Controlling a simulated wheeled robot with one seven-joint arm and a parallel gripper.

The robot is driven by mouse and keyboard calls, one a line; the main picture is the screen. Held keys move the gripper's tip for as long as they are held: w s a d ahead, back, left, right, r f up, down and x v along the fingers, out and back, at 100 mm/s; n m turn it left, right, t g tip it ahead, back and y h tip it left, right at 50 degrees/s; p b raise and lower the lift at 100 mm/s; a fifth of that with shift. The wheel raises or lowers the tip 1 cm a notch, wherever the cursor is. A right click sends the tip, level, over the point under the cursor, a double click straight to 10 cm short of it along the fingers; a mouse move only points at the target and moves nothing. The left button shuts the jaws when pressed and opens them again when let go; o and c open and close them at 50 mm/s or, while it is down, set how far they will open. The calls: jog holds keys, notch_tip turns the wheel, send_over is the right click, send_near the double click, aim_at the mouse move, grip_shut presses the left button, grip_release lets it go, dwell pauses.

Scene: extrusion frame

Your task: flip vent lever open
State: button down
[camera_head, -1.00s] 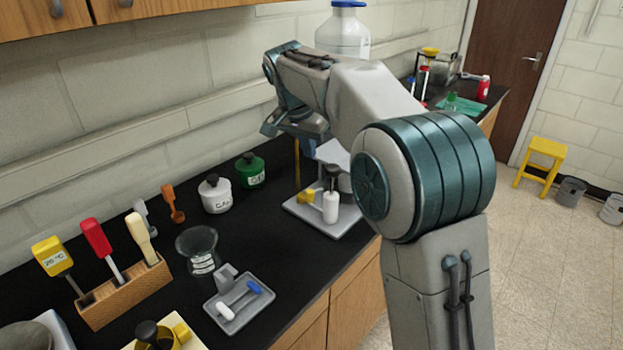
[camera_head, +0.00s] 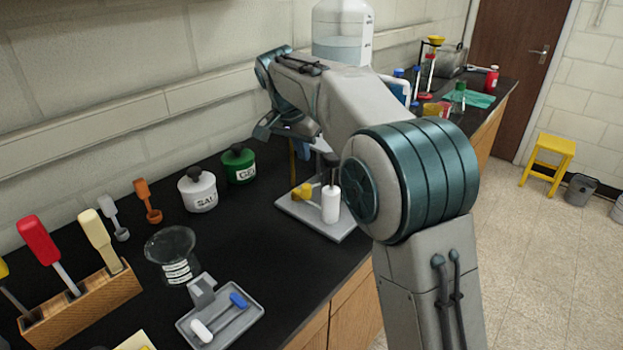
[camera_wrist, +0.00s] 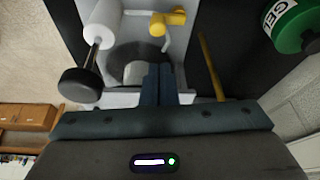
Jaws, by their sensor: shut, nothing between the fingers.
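A small bench device stands on a light grey base plate (camera_head: 330,226). It has a yellow lever-like part (camera_head: 303,191) and a white cylinder (camera_head: 330,204) with a dark top. In the wrist view the yellow part (camera_wrist: 168,20) lies just beyond my fingertips, apart from them. The white cylinder (camera_wrist: 103,24) with its black knob (camera_wrist: 80,88) is to the left there. My gripper (camera_wrist: 157,70) is shut and empty, over a round grey part of the device. In the head view my arm hides the upper part of the device.
A green jar (camera_head: 239,166) and a white jar (camera_head: 198,190) stand left of the device. A grey tray (camera_head: 220,318) and a glass funnel-like vessel (camera_head: 171,256) are nearer. A large clear bottle (camera_head: 341,32) stands behind my arm. Black counter around the device is partly free.

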jog(key=shift+f, duration=0.1)
jog(key=x, duration=0.9)
jog(key=shift+w+f, duration=0.2)
jog(key=shift+f, duration=0.15)
